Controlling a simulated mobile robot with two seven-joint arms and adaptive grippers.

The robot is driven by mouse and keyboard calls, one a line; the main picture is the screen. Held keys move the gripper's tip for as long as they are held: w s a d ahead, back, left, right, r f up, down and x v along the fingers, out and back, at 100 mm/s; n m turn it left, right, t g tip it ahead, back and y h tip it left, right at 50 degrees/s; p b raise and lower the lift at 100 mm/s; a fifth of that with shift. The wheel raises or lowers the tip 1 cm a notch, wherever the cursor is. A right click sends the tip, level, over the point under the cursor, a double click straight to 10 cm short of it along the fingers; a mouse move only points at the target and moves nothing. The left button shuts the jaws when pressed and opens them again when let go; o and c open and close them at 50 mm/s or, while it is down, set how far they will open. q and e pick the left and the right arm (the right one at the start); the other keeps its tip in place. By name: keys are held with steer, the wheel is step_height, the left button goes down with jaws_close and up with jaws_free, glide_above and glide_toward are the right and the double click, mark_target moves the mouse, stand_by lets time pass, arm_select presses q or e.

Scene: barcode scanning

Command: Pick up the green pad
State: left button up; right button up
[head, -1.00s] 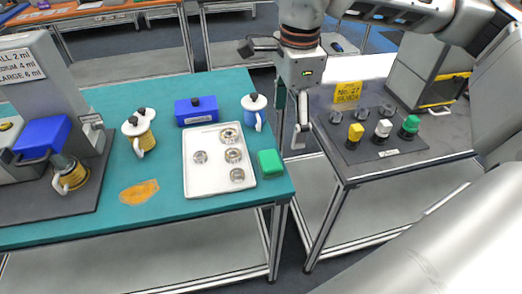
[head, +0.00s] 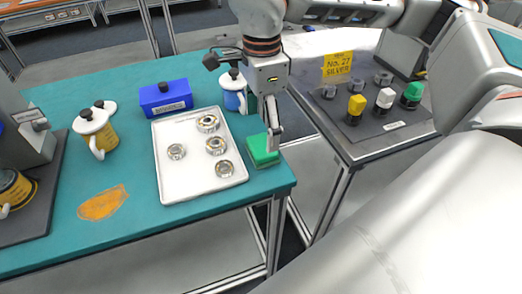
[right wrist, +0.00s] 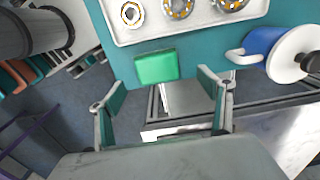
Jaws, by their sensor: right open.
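The green pad (head: 262,150) lies on the teal table near its right edge, just right of the white tray. It also shows in the right wrist view (right wrist: 157,67), ahead of the fingers and left of the midline between them. My right gripper (head: 272,140) is over the table's right edge, above and at the right side of the pad in the head view. Its two fingers (right wrist: 162,92) stand apart with nothing between them. A finger partly covers the pad in the head view. My left gripper is in neither current view.
The white tray (head: 168,188) with several metal rings lies left of the pad. A blue mug (head: 232,100) and a blue box (head: 165,98) stand behind. A yellow mug (head: 97,133) is farther left. A gap separates the teal table from the grey table (head: 350,152) with colored knobs.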

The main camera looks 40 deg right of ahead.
mark_target(262, 144)
steer(key=f, duration=0.6)
steer(key=shift+s+f, duration=0.1)
steer(key=shift+s, duration=0.1)
steer(key=shift+a, duration=0.1)
steer(key=c, duration=1.2)
